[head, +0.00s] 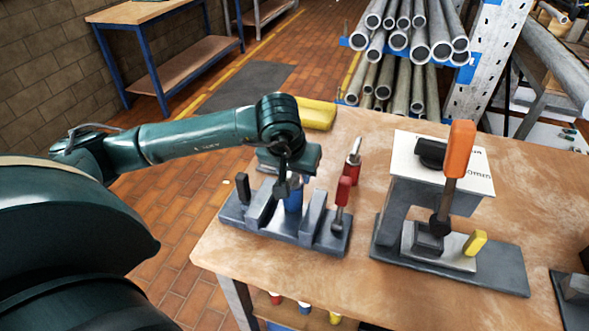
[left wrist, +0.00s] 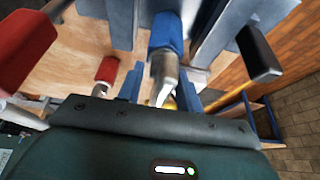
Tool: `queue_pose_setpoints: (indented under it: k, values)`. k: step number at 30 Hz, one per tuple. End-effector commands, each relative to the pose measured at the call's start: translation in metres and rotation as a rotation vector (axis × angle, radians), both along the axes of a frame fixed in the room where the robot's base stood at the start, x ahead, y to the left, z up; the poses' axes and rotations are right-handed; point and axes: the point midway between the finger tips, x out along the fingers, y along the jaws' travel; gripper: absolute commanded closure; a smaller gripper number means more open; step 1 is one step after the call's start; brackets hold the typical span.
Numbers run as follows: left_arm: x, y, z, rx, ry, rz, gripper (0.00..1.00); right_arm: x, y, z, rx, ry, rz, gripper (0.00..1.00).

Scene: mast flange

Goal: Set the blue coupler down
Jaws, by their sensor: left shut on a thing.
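The blue coupler (head: 294,202) is upright between the grey blocks of a clamp fixture (head: 262,222) at the table's left. My left gripper (head: 289,184) is shut on its upper part from above. In the left wrist view the blue coupler (left wrist: 166,32) shows a blue body and a bare metal end. The gripper hides part of it, and I cannot tell whether its lower end rests on the fixture. My right gripper is not in view.
The fixture has a red handle (head: 343,191) and a black handle (head: 243,188). A red-bodied tool (head: 352,167) stands just behind. A larger clamp fixture (head: 450,262) with an orange handle (head: 460,148) is to the right. A yellow object (head: 316,114) lies at the table's back edge.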

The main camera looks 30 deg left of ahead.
Motion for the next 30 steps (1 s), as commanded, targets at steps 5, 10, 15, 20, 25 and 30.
queue_pose_setpoints:
  k: [5, 10, 15, 20, 25, 30]
  values:
    - [0.001, 0.0, 0.001, -0.001, -0.005, 0.0, 1.0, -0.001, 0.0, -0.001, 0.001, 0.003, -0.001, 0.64]
    - [0.001, 0.0, -0.004, -0.001, -0.005, -0.001, 1.0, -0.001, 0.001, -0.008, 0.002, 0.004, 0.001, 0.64]
    - [0.0, 0.0, -0.003, 0.0, -0.002, 0.0, 0.51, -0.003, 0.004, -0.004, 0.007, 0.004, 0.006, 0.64]
    - [0.0, 0.0, -0.003, 0.0, -0.002, 0.0, 0.43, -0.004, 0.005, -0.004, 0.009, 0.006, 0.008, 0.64]
    - [0.0, 0.0, -0.002, 0.0, -0.002, 0.0, 0.43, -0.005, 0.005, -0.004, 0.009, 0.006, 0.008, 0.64]
    - [-0.001, -0.001, 0.007, -0.001, -0.006, -0.001, 0.43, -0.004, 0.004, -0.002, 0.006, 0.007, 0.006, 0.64]
